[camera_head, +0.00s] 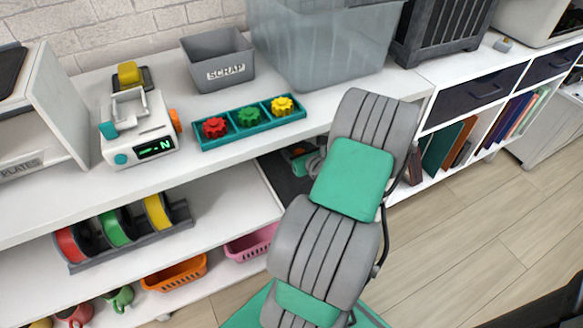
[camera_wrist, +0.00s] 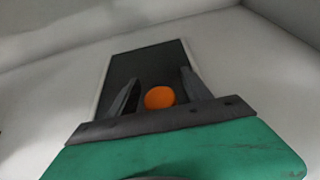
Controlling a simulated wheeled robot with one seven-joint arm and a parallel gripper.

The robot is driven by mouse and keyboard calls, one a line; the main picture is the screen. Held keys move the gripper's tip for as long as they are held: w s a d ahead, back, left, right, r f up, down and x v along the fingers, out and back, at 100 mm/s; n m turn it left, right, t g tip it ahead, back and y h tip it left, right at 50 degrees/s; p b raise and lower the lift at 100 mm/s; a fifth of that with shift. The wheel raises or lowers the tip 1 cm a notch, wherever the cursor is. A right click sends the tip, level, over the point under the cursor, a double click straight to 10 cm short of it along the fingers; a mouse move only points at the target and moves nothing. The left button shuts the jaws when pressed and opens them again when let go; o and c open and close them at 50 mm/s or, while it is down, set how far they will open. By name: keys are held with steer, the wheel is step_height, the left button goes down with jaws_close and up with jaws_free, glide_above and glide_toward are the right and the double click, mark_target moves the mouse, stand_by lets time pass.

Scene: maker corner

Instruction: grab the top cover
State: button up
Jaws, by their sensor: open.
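My gripper (camera_wrist: 161,78) is open in the wrist view, its two dark fingers spread and apart. A round orange thing (camera_wrist: 160,97) shows between the fingers; I cannot tell whether they touch it. Behind it is a dark rectangular panel (camera_wrist: 150,61) with a pale border. I cannot tell for sure which thing is the top cover. In the head view my grey and green arm hides most of the gripper and what lies in front of it. A dark surface (camera_head: 289,184) shows beside the arm, below the white worktop.
On the worktop (camera_head: 225,165) stand a white device with a display (camera_head: 143,133), a teal tray of knobs (camera_head: 206,143), a grey scrap bin (camera_head: 218,60) and a large clear bin (camera_head: 320,45). Spools (camera_head: 113,228) and baskets (camera_head: 175,273) sit below. Floor at right is clear.

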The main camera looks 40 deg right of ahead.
jaws_close()
stand_by(0.6)
